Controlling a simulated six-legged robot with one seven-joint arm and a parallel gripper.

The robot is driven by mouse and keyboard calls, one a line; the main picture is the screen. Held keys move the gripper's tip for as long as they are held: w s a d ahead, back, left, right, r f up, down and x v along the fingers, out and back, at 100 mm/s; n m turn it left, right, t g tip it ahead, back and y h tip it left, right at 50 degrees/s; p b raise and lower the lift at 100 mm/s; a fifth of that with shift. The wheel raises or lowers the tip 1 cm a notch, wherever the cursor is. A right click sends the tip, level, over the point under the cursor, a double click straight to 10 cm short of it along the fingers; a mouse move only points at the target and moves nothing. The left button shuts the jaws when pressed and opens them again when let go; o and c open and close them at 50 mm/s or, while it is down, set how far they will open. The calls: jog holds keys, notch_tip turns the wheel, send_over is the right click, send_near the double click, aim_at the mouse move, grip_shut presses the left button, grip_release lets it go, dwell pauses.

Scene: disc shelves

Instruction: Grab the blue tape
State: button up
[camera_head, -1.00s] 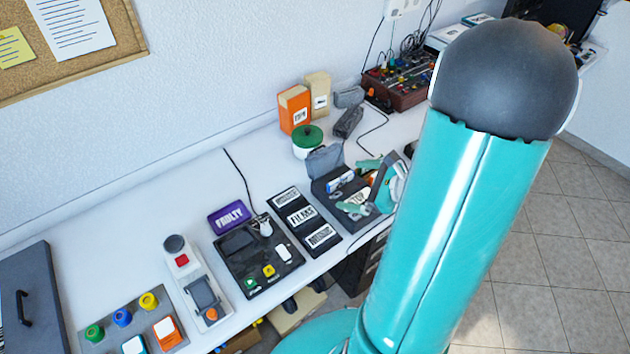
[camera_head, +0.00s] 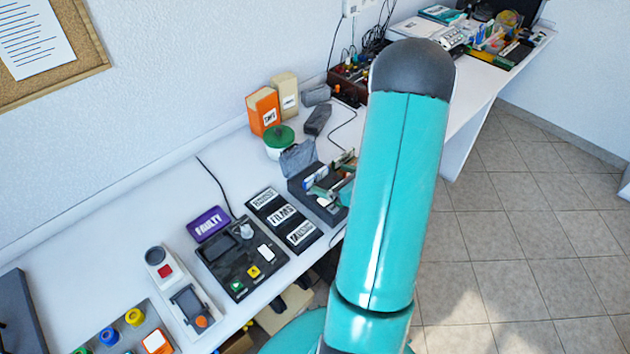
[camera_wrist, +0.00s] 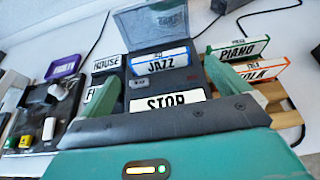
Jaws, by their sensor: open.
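The blue tape (camera_wrist: 160,62) is a blue-edged cassette labelled JAZZ, sitting in the dark player (camera_wrist: 195,76) with its lid raised behind it. A STOP label shows on the player's near side. In the head view the tape (camera_head: 314,177) is small, in the dark player (camera_head: 300,190) beside my arm. My gripper (camera_wrist: 165,68) is open and empty; its green fingers stand left and right of the tape, apart from it. In the head view my arm mostly hides the gripper.
Orange FOLK (camera_wrist: 262,70) and green PIANO (camera_wrist: 240,48) cassettes stand in a wooden rack (camera_wrist: 285,112) at right. Label plates (camera_head: 283,216), a black keypad device (camera_head: 240,257) and a purple FAULTY sign (camera_head: 208,223) lie left of the player.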

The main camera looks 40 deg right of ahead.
aim_at(317, 175)
jog(key=x, duration=0.5)
jog(key=shift+w+a+f, duration=0.2)
jog(key=c, duration=0.7)
jog(key=shift+r, duration=0.1)
